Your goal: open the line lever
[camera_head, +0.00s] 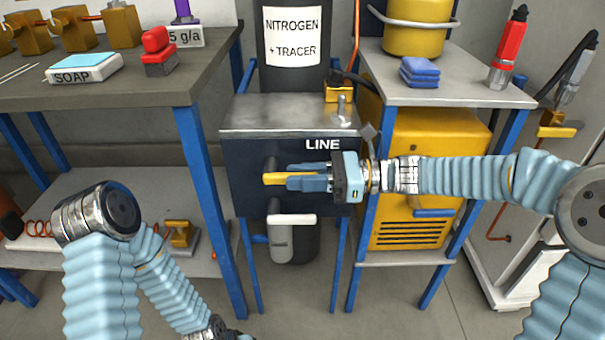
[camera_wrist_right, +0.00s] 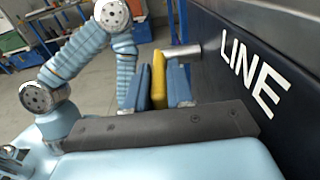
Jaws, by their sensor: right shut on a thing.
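The line lever (camera_head: 274,179) is a yellow bar on the dark front of the box marked LINE (camera_head: 250,158). It lies about level in the head view, its free end toward the gripper. My right gripper (camera_head: 306,178) comes in from the right and is shut on the lever, with its blue fingers along it. In the right wrist view the yellow lever (camera_wrist_right: 158,72) shows between the two blue fingers (camera_wrist_right: 160,86), beside a metal stem from the panel. My left arm shows at the lower left, but its gripper is out of view.
A grey table (camera_head: 120,88) with a soap box (camera_head: 84,67) and a red block stands at left. At right, a shelf (camera_head: 455,96) holds blue cloths (camera_head: 419,72) and a red bottle (camera_head: 508,50). A yellow unit (camera_head: 428,165) is below. A white-handled grey part (camera_head: 291,221) sits under the lever.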

